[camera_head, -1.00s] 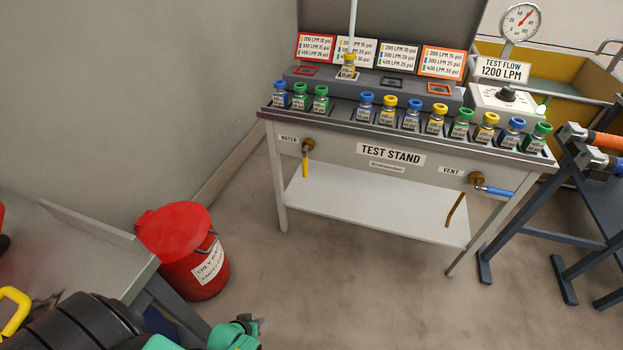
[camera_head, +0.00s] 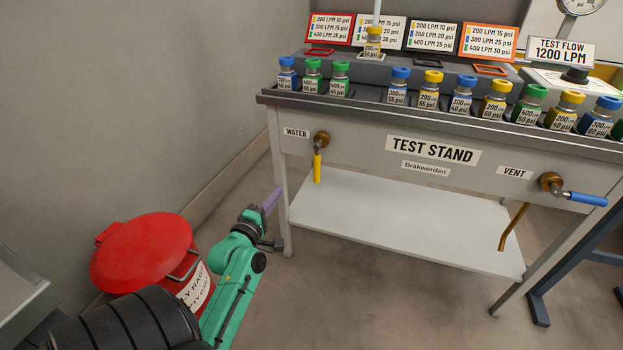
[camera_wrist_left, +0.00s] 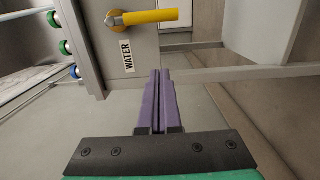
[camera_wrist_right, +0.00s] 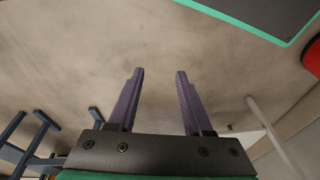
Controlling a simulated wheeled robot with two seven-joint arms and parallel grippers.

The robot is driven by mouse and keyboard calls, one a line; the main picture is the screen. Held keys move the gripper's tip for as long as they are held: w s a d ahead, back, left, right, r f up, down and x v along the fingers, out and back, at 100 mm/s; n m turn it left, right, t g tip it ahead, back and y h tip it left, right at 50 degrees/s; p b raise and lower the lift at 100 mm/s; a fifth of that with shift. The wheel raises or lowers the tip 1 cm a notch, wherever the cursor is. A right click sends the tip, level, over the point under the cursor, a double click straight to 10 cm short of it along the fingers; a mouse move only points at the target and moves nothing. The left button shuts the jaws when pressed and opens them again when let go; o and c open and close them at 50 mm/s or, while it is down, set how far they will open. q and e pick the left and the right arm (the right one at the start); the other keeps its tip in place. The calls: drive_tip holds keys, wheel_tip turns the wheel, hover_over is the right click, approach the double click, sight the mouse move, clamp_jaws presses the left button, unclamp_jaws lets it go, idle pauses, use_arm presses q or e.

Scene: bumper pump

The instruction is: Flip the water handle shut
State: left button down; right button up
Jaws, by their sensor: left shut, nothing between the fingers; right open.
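The yellow water handle (camera_head: 317,168) hangs straight down from its brass valve (camera_head: 322,140) on the test stand's front panel, beside the WATER label (camera_head: 296,132). In the left wrist view the yellow handle (camera_wrist_left: 154,16) shows near the top, lying sideways from its valve, above the WATER label (camera_wrist_left: 128,57). My left gripper (camera_head: 275,197) is left of and below the handle, apart from it. Its purple fingers (camera_wrist_left: 159,75) are shut with nothing between them. My right gripper (camera_wrist_right: 159,72) is open and empty over bare floor; it is not seen in the head view.
The blue vent handle (camera_head: 588,199) points right on the same panel. A white lower shelf (camera_head: 400,230) spans the stand's legs. A red bin (camera_head: 145,250) stands close to my left arm. Several coloured bottles line the stand's top edge (camera_head: 420,115). The floor before the stand is clear.

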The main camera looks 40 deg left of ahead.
sight(317, 168)
use_arm(q)
drive_tip(key=w+b, duration=0.2)
drive_tip(key=w, duration=0.9)
drive_tip(key=shift+w+d, duration=0.35)
use_arm(e)
drive_tip(key=w+a+f+t+y, duration=0.2)
drive_tip(key=w+a+f+t, duration=0.1)
drive_tip(key=a, duration=0.3)
drive_tip(key=shift+w+f+n, duration=0.3)
drive_tip(key=shift+w+f, duration=0.35)
drive_tip(key=shift+f, duration=0.25)
